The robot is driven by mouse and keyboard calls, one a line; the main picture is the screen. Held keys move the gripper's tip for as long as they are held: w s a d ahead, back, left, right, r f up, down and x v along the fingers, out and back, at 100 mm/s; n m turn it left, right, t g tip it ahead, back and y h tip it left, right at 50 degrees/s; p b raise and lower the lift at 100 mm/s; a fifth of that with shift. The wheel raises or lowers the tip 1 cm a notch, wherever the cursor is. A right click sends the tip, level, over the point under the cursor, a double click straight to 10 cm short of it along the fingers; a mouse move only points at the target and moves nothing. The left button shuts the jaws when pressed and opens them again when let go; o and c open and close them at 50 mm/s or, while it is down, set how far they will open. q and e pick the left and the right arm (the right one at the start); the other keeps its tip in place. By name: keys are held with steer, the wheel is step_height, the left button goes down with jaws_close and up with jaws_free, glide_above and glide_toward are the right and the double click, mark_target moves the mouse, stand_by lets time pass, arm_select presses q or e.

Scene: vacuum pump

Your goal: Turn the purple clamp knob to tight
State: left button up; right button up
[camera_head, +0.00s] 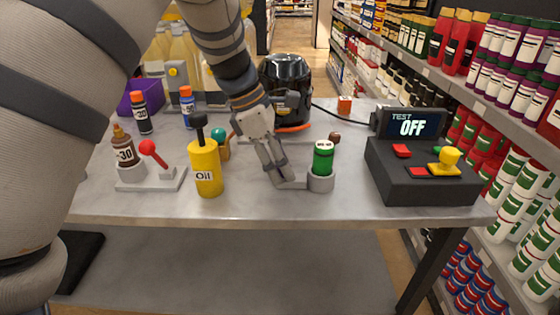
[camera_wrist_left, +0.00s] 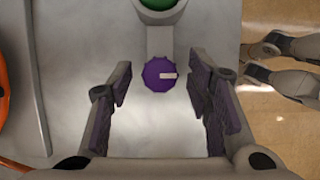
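The purple clamp knob (camera_wrist_left: 160,75) shows in the left wrist view, round and ridged with a white pointer mark aimed to the right. It sits on a grey arm that joins the holder of a green cylinder (camera_wrist_left: 158,5). My left gripper (camera_wrist_left: 162,108) is open, with one finger on each side of the knob and apart from it. In the head view my left gripper (camera_head: 285,178) reaches down left of the green cylinder (camera_head: 323,158) in its grey holder (camera_head: 321,182), and hides the knob. My right gripper (camera_wrist_left: 295,65) shows in the left wrist view, beyond the table edge.
A yellow oil can (camera_head: 205,168) and a red-knobbed lever (camera_head: 150,150) stand to the left. A black test box (camera_head: 420,172) reading OFF stands right. A black pot (camera_head: 287,85) is behind. The front table strip (camera_head: 260,208) is clear.

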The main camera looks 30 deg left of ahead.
arm_select(q)
jaws_close()
